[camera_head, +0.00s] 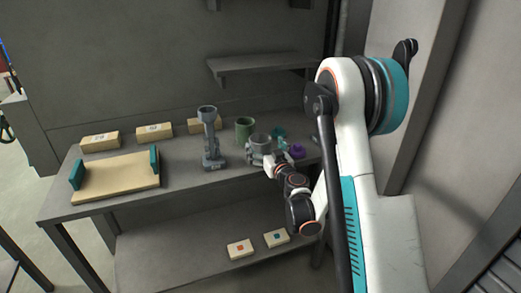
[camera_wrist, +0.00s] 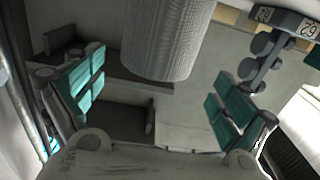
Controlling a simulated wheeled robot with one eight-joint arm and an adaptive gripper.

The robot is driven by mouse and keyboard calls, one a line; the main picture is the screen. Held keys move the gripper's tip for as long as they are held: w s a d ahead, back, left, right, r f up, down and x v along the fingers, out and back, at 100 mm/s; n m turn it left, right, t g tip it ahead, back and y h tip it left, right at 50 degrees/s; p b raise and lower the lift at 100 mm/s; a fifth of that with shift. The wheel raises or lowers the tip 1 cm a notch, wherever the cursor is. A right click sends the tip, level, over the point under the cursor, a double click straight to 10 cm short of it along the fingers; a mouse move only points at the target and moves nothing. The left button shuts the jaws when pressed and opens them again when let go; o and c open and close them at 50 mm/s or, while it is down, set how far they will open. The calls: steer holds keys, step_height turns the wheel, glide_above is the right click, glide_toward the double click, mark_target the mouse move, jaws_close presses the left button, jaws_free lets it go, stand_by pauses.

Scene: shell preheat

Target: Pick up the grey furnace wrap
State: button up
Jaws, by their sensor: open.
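A grey cylinder, which I take to be the grey furnace wrap (camera_head: 261,141), stands on the table right of the green cylinder. In the wrist view it is a large ribbed grey cylinder (camera_wrist: 165,38) at the top centre, its upper part cut off by the frame edge. My gripper (camera_head: 268,159) is right at its near side in the head view and partly covers its base. In the wrist view my gripper (camera_wrist: 158,103) is open, with teal pads wide apart at left and right. The cylinder appears beyond the gap, not clasped; contact is not visible.
The green cylinder (camera_head: 245,130) and a tall grey stand (camera_head: 211,140) are to the left. A purple item (camera_head: 297,151) and a teal item (camera_head: 278,132) are close on the right. A beige tray (camera_head: 118,181) with teal ends lies at the far left. A wall shelf (camera_head: 259,63) is above.

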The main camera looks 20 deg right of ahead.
mark_target(257, 135)
steer(key=w, duration=0.1)
steer(key=w+b, duration=0.1)
steer(key=w, duration=0.2)
steer(key=shift+w+d+f, duration=0.25)
steer(key=shift+w, duration=0.1)
steer(key=shift+w+r+b, duration=0.1)
steer(key=shift+w+b, duration=0.2)
steer(key=shift+w, duration=0.1)
steer(key=c, duration=1.2)
